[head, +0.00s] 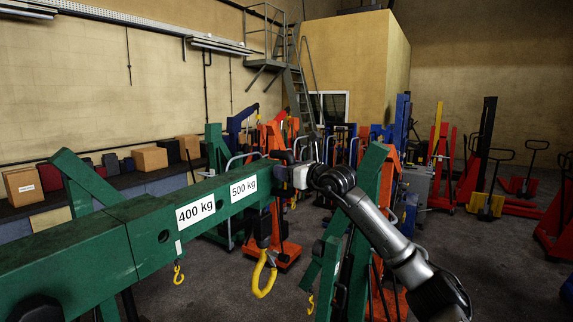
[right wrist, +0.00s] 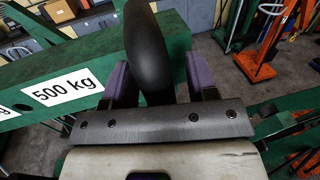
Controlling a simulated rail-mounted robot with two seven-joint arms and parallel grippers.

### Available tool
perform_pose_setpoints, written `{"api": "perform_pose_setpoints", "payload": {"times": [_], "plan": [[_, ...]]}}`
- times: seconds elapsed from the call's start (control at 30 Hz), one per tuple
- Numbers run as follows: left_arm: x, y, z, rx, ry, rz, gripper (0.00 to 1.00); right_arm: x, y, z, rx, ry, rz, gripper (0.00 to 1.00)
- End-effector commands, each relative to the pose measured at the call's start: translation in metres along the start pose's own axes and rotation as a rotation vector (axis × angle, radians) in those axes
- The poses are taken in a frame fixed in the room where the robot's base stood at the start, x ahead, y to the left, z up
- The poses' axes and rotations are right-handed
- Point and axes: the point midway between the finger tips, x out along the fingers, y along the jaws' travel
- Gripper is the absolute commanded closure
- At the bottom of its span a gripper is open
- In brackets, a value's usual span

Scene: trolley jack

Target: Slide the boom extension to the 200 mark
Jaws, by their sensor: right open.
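The green boom (head: 135,235) runs from the lower left toward the middle of the head view. Its side carries labels reading 400 kg (head: 195,212) and 500 kg (head: 243,189); I see no 200 label. A yellow hook (head: 264,276) hangs below the boom's far end. My right gripper (head: 282,168) is at that far end. In the right wrist view, my right gripper (right wrist: 160,76) is open, its fingers on either side of a black curved part (right wrist: 150,45) in front of the green boom. I cannot tell whether they touch it. My left gripper is not in view.
Other green lifting frames (head: 365,205) stand close behind my right arm. Orange, blue and red lifting machines stand farther back. Cardboard boxes (head: 150,158) sit on a bench along the left wall.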

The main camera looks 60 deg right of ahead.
Motion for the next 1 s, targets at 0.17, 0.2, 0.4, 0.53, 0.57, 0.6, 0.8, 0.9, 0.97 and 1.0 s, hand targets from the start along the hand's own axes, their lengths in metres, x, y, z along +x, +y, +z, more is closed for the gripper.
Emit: {"api": "perform_pose_setpoints", "payload": {"times": [0.17, 0.2, 0.4, 0.53, 0.57, 0.6, 0.8, 0.9, 0.97, 1.0], "plan": [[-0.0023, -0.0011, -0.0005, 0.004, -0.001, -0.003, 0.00, 0.0044, 0.0008, -0.0002, -0.001, 0.000, 0.001, 0.47], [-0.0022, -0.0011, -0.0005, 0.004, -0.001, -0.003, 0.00, 0.0046, 0.0008, -0.0004, -0.001, 0.000, 0.001, 0.47], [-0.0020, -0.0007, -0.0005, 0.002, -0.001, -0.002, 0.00, 0.0044, 0.0007, -0.0006, -0.001, 0.000, 0.001, 0.48], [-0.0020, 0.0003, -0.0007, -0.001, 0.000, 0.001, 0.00, 0.0042, 0.0006, -0.0005, -0.001, 0.000, 0.001, 0.61], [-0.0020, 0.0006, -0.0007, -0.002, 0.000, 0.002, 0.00, 0.0042, 0.0006, -0.0005, -0.001, 0.000, 0.001, 0.64], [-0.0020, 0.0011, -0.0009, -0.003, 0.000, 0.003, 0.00, 0.0042, 0.0006, -0.0005, -0.001, 0.000, 0.001, 0.67], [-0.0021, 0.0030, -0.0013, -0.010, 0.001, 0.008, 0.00, 0.0041, 0.0005, -0.0004, -0.001, 0.000, 0.001, 0.87], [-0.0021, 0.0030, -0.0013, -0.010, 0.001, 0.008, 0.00, 0.0041, 0.0005, -0.0004, -0.001, 0.000, 0.001, 0.96], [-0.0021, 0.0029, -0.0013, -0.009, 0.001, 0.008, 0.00, 0.0041, 0.0005, -0.0004, -0.001, 0.001, 0.001, 1.00], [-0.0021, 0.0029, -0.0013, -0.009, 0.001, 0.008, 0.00, 0.0041, 0.0005, -0.0004, -0.001, 0.001, 0.001, 1.00]]}}
